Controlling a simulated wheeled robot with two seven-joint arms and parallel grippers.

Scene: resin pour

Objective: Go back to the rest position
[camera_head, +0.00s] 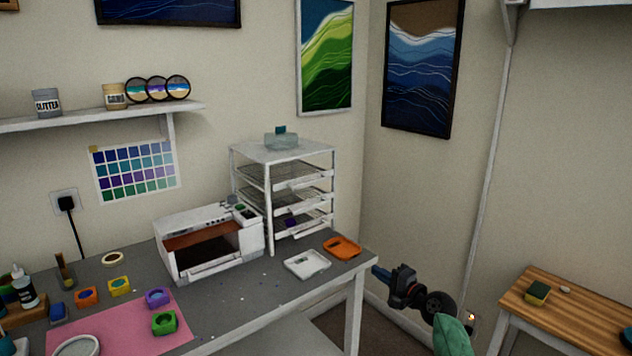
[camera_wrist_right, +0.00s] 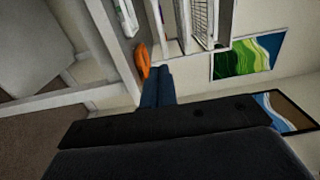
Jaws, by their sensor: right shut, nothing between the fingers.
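My right gripper (camera_head: 382,274) is raised in front of the right end of the grey worktable (camera_head: 262,297) in the head view. Its blue fingers are shut with nothing between them and point left. The closed fingers also show in the right wrist view (camera_wrist_right: 157,86), near the orange tray in that picture. My right arm enters from the bottom of the head view. My left gripper is not in view.
A white oven-like machine (camera_head: 213,220) and a rack (camera_head: 247,176) stand on the worktable. A white tray (camera_head: 307,264) and an orange tray (camera_head: 342,247) lie near its right end. A wooden table (camera_head: 585,312) stands at right.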

